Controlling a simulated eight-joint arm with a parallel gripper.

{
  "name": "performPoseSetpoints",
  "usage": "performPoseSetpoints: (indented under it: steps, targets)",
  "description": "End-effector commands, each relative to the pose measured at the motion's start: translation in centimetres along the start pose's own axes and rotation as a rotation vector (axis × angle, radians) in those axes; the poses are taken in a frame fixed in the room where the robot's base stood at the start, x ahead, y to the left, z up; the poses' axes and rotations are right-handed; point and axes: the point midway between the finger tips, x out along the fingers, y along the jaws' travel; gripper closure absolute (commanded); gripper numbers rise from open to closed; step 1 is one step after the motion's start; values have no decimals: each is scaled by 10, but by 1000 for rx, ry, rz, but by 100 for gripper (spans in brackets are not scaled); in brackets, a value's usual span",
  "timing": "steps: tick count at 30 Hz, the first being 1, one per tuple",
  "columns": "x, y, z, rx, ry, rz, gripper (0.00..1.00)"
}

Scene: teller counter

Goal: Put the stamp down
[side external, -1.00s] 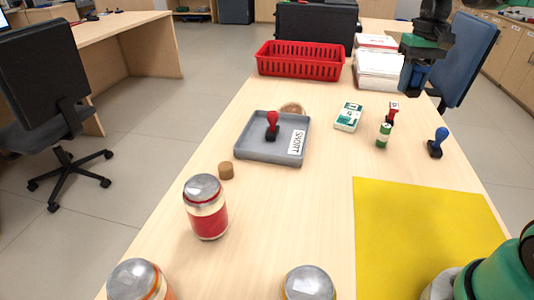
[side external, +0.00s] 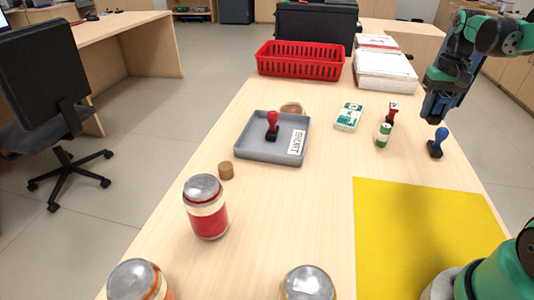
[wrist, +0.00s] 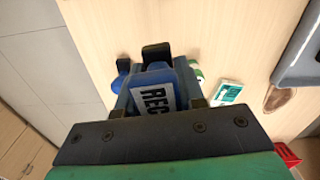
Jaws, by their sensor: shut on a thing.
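My gripper (side external: 436,112) is above the right side of the counter, over and slightly behind a blue-handled stamp (side external: 437,143) standing there. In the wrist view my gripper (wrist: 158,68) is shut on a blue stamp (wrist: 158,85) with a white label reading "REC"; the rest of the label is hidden. The held stamp is off the counter. The standing stamp's blue handle shows beside the jaws in the wrist view (wrist: 122,72). A red stamp (side external: 272,124) stands in the grey tray (side external: 262,154). Another red stamp (side external: 392,109) stands behind a green cylinder (side external: 383,135).
A green-and-white box (side external: 348,117) lies left of the cylinder. A red basket (side external: 300,62) and paper stacks (side external: 385,70) are at the back. A yellow mat (side external: 420,230) lies bare in front. Jars, one red (side external: 206,207), stand at the front left.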

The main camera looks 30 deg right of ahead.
Motion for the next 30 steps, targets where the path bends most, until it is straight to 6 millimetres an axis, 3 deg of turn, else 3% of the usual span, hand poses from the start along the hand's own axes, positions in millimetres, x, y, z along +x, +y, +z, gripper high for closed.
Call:
performPoseSetpoints:
  steps: [3, 9, 24, 30]
  targets:
    - [31, 0, 0, 0, 0, 0, 100]
    - [74, 0, 0, 0, 0, 0, 100]
    - [128, 0, 0, 0, 1, 1, 100]
    - [130, 0, 0, 0, 1, 1, 100]
